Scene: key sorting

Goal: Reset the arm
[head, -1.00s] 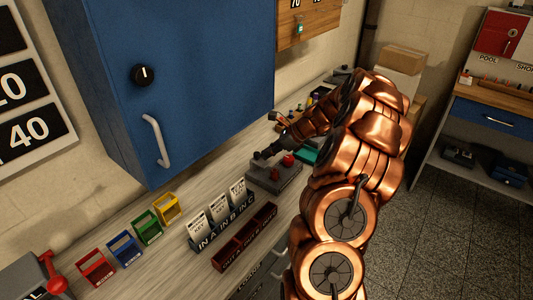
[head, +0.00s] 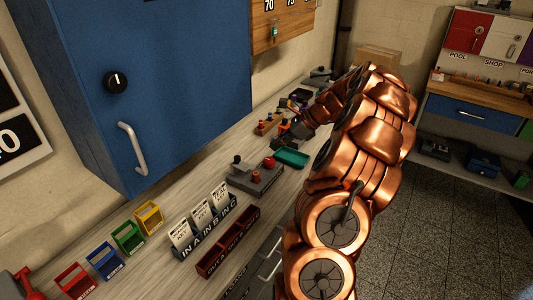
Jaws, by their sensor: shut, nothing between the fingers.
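My copper-coloured arm (head: 360,150) comes up from the bottom right and reaches back over the workbench. My dark gripper (head: 287,138) is at the arm's far end, small in the view, shut and empty. It is just behind the teal tray (head: 292,158), near a small wooden block with orange and dark pieces (head: 268,124). Part of the arm behind the gripper hides the bench there. I cannot tell the gripper's exact height over the bench.
In front are a card rack (head: 208,226), a dark red divided bin (head: 228,242) and several small coloured crates (head: 128,238). A blue wall cabinet (head: 185,90) hangs at left. Floor (head: 440,235) at right is clear.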

